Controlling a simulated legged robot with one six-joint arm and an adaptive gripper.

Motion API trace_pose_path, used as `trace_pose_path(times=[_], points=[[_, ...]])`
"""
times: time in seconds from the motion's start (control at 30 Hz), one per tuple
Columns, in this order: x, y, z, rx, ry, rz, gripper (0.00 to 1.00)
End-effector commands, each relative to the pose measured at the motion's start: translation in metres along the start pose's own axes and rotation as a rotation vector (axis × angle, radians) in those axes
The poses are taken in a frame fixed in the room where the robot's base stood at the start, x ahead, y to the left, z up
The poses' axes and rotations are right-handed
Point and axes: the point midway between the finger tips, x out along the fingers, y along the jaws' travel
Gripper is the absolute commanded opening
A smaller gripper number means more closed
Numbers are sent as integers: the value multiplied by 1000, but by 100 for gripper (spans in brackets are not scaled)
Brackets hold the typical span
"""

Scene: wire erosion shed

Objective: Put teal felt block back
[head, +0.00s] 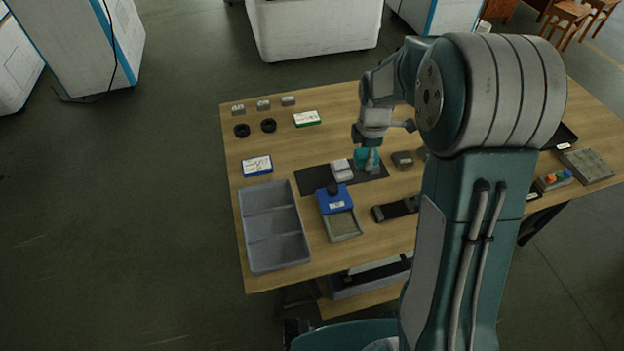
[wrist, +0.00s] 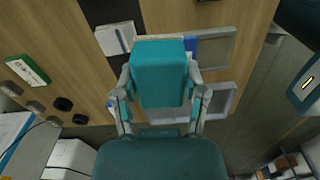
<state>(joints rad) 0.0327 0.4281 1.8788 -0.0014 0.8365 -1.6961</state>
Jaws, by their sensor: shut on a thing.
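The teal felt block (wrist: 162,70) sits between the two fingers of my gripper (wrist: 160,92) in the wrist view, and the gripper is shut on it. In the head view my gripper (head: 368,151) points down at the right part of a dark mat (head: 313,179), with the teal block (head: 366,161) at its tips. A white-and-grey block (head: 342,170) stands on the mat just left of it. I cannot tell whether the teal block touches the mat.
A grey divided tray (head: 271,226) lies at the table's left front. A blue device with a grey pan (head: 337,209) stands in front of the mat. Black rings (head: 268,125), small grey blocks (head: 263,104) and a green-edged box (head: 306,119) lie behind. My arm hides part of the right side.

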Motion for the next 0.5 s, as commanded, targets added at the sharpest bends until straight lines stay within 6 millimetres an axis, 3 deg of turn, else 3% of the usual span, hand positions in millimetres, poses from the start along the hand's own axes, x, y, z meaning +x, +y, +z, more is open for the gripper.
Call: trace_pose_path(times=[0.23,0.5], points=[[1,1,-5,-112,0,-1,11],[25,26,-52,-114,0,-2,11]])
